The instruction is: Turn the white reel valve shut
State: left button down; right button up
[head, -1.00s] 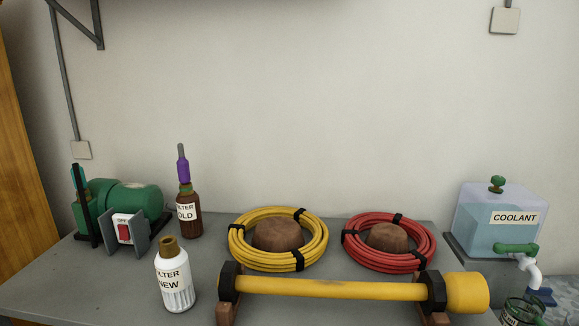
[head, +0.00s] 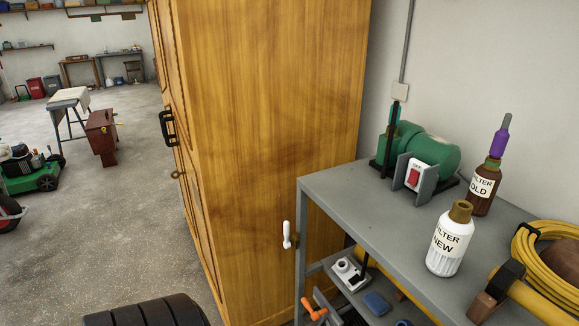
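No reel shows in the head view, and I cannot identify the white reel valve for certain. A small white lever-like handle (head: 287,235) hangs upright beside the bench's front left leg, in front of the wooden cabinet's side. A small brass-coloured piece is close to its right. I cannot tell what the handle is fixed to. Neither of my grippers is in view.
A tall wooden cabinet (head: 270,120) stands left of the grey workbench (head: 345,200). The bench bears a green grinder (head: 425,150), a white filter bottle (head: 450,240) and a brown one (head: 484,188). A dark tyre (head: 145,312) lies low in front. Open floor is left.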

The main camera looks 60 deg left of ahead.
aim_at(287, 244)
jog(key=u, duration=1.7)
